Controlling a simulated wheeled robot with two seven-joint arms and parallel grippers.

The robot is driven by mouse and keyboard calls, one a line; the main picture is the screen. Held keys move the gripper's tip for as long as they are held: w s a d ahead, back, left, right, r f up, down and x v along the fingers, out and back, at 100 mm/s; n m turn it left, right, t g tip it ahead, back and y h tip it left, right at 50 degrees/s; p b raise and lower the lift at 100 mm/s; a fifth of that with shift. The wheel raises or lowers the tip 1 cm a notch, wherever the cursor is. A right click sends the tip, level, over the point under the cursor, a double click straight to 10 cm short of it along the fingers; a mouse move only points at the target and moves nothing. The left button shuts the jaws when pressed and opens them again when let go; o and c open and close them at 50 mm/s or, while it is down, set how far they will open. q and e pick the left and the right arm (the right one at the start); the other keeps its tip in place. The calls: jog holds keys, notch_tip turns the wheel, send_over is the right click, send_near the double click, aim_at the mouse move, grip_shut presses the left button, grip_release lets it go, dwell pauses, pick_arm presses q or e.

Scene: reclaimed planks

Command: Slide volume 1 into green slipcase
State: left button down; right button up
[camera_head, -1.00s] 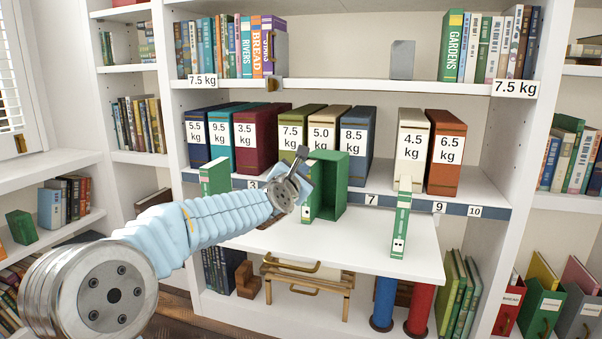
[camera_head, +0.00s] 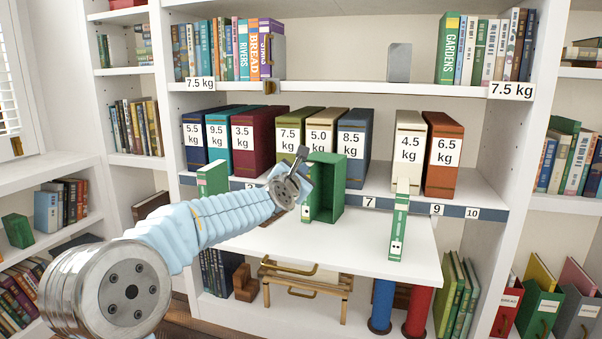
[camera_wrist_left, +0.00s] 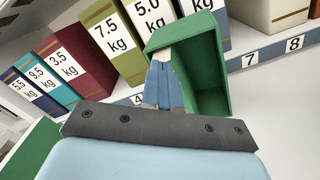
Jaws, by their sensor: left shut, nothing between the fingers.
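The green slipcase (camera_head: 327,190) stands on the pull-out board with its open side toward me; it also shows in the left wrist view (camera_wrist_left: 205,75). A narrow green volume (camera_head: 306,212) shows at its left side, mostly hidden by my gripper; I cannot tell how far inside it is. Another green volume (camera_head: 399,222) stands upright at the board's right, and a third (camera_head: 212,178) at the left. Their numbers are too small to read. My left gripper (camera_head: 306,184) is shut and empty at the slipcase's left front; its fingers (camera_wrist_left: 163,85) show beside the slipcase wall. My right gripper is out of view.
Weight-marked boxes stand behind on the shelf, including a red one (camera_head: 445,155) and a white one (camera_head: 410,150). The numbered shelf edge (camera_head: 405,204) runs just behind the board. The board (camera_head: 350,235) is clear between the slipcase and the right volume.

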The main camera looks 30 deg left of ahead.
pick_arm(q)
jog(key=shift+w, duration=0.25)
jog(key=b+v, duration=0.1)
jog(key=v, duration=1.5)
jog(key=shift+s, duration=0.3)
jog(key=shift+a+f, duration=0.1)
